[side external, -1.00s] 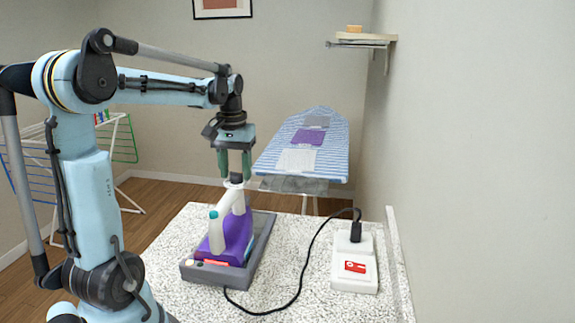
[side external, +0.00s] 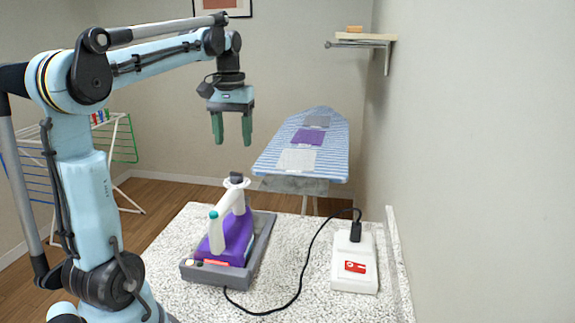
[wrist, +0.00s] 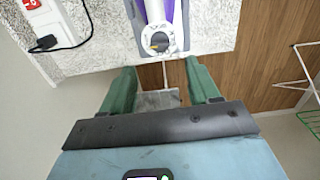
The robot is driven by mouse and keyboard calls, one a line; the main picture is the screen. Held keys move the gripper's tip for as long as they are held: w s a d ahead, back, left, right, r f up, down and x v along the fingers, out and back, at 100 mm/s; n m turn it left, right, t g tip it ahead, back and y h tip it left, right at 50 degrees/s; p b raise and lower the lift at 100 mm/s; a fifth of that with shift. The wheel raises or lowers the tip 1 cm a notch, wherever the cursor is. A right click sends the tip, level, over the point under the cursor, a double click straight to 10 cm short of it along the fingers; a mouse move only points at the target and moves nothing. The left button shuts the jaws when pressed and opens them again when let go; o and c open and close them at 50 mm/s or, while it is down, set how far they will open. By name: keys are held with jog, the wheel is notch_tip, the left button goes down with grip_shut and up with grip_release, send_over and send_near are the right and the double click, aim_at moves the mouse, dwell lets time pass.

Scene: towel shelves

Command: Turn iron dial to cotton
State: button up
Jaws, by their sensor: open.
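The iron (side external: 231,234) is purple and white and rests on a grey tray-like base (side external: 262,232) on the speckled counter. Its dark dial (side external: 236,178) sits on top of the white upper end; in the wrist view the dial (wrist: 160,41) shows as a dark disc in a white ring, with a small yellowish mark. I cannot read its setting. My gripper (side external: 231,143) has green fingers pointing down. It is open and empty, above the dial and clear of it. In the wrist view the fingers (wrist: 164,80) stand apart, with the dial beyond them.
A white socket box (side external: 355,278) with a red label stands on the counter's right, with a black plug and cable (side external: 300,275) running to the iron. An ironing board (side external: 335,160) with folded cloths stands behind. A wall shelf (side external: 362,40) is at upper right; a drying rack (side external: 125,140) is at left.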

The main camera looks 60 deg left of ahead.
jog(key=shift+r, duration=1.75)
jog(key=d+f+m+t, duration=0.3)
jog(key=d+f, duration=0.4)
jog(key=d, duration=0.4)
jog(key=s+d+f+m+t, duration=0.1)
jog(key=d+f+m+t, duration=0.3)
jog(key=d, duration=0.8)
notch_tip(320, 180, down, 4)
jog(key=shift+s+f+m, duration=0.1)
jog(key=shift+s+m, duration=0.05)
jog(key=shift+m, duration=0.95)
